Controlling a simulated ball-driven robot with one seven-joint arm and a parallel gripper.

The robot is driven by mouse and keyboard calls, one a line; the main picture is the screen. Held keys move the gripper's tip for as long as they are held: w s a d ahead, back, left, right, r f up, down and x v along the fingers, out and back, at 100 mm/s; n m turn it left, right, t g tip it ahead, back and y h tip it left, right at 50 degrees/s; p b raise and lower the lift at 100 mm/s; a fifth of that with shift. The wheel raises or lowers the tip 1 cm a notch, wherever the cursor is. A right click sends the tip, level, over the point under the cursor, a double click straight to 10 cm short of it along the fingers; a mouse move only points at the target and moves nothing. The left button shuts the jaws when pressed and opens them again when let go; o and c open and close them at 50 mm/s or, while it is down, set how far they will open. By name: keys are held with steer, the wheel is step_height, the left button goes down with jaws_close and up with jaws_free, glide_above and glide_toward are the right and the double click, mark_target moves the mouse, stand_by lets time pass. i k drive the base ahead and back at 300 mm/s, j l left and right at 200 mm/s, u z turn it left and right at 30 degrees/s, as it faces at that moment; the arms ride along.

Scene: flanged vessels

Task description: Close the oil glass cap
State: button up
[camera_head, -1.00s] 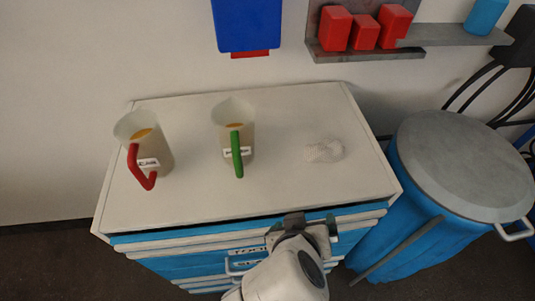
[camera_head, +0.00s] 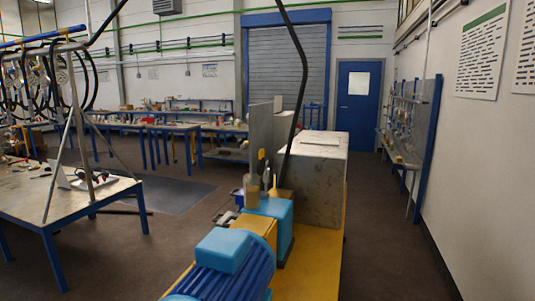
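A small beige, glass-like cylinder (camera_head: 252,192) stands upright on a blue housing (camera_head: 270,215) in the middle of the view. It may be the oil glass, but it is too small to be sure. I cannot tell whether that is the cap, or whether a cap is open or shut. My gripper is not in view.
A blue motor (camera_head: 230,264) lies in front on a yellow base (camera_head: 315,266). A grey block (camera_head: 318,180) stands behind the housing. A workbench (camera_head: 70,198) is at left, a blue door (camera_head: 358,95) at the back. Dark floor (camera_head: 388,240) is clear at right.

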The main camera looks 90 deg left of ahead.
mark_target(261, 166)
steer(key=u, duration=2.05)
steer(key=l, duration=0.1)
